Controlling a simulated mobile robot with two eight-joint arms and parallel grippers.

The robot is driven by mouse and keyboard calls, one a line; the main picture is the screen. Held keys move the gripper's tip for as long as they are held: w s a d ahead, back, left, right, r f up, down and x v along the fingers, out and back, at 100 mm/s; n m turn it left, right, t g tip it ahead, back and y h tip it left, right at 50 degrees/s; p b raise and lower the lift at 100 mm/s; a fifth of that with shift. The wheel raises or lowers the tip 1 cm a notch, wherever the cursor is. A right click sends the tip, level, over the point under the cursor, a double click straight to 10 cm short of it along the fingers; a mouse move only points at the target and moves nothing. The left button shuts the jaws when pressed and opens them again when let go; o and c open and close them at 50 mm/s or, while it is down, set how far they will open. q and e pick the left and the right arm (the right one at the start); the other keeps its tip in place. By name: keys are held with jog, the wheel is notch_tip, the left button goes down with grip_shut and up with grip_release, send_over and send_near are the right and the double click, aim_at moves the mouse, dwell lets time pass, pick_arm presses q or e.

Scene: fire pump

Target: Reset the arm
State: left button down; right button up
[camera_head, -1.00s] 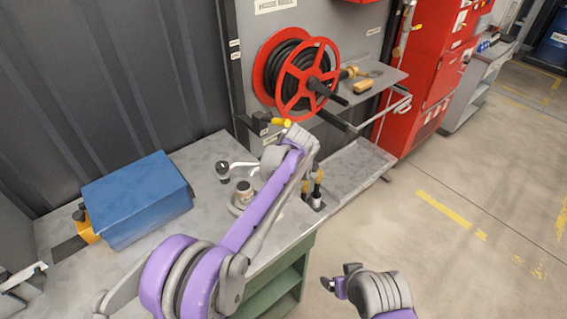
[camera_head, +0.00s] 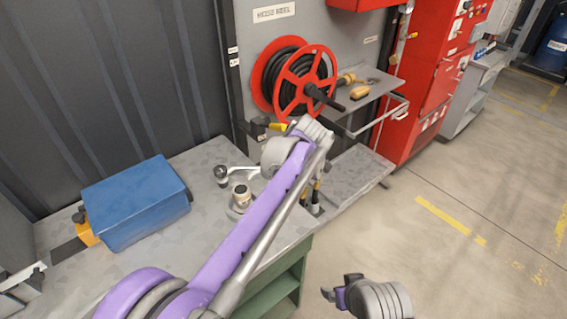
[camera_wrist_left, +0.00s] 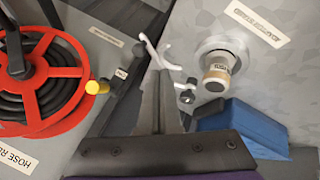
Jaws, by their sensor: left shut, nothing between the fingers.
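My left arm reaches in purple and grey from the lower left of the head view, with its wrist over the bench's far right part. The left gripper (camera_wrist_left: 160,75) shows in the wrist view as dark fingers, shut and empty. A white lever (camera_wrist_left: 163,60) appears by its fingertips; I cannot tell whether they touch. The lever also shows in the head view (camera_head: 243,169), beside a black knob (camera_head: 221,172) and a round capped fitting (camera_head: 241,197). My right gripper (camera_head: 340,286) is low in the head view, over the floor; its jaw opening is unclear.
A blue box (camera_head: 135,200) sits on the grey bench (camera_head: 205,236). A red hose reel (camera_head: 303,80) stands behind my left wrist, with a shelf (camera_head: 372,88) at its right. A red cabinet (camera_head: 428,85) is farther right. The floor at right is clear.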

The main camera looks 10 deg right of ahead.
pick_arm(q)
jog(key=shift+s, duration=0.1)
jog(key=s+a+m+g, duration=0.1)
jog(key=s+a+m, duration=0.4)
jog(key=s+a, duration=1.05)
jog(key=s+a+f+m+h, duration=0.1)
jog(key=s+a+f+m, duration=0.2)
jog(key=s, duration=0.6)
jog(key=s+a+f+m, duration=0.4)
jog(key=s+a+f, duration=0.2)
jog(key=s+a, duration=0.2)
jog(key=shift+s+f+h, duration=0.3)
jog(key=shift+s+h, duration=0.05)
jog(key=shift+h, duration=0.05)
